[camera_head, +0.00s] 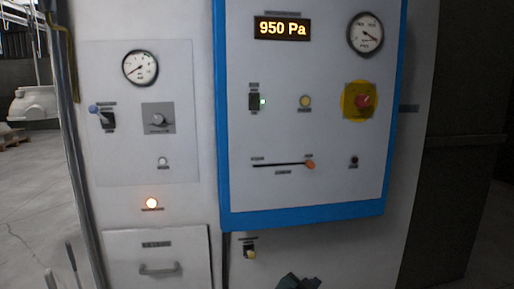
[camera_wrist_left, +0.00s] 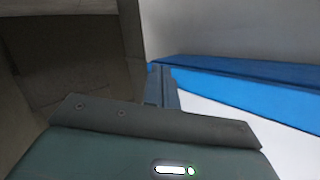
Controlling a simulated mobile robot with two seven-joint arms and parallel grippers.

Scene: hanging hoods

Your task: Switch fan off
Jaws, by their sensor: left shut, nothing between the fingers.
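A blue-framed control panel (camera_head: 300,213) fills the middle of the head view. A second switch with a blue-tipped lever (camera_head: 95,109) is on the grey panel to the left. My left gripper (camera_head: 298,282) shows at the bottom edge, below the blue frame and apart from the switches. In the left wrist view its shut fingers (camera_wrist_left: 160,86) are empty near the blue edge.
The panel also has a 950 Pa display (camera_head: 282,28), a gauge (camera_head: 365,33), a red knob on yellow (camera_head: 362,100) and an orange-tipped slider (camera_head: 309,165). A handled drawer (camera_head: 158,269) and a small yellowish knob (camera_head: 250,254) are below. Open floor lies left.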

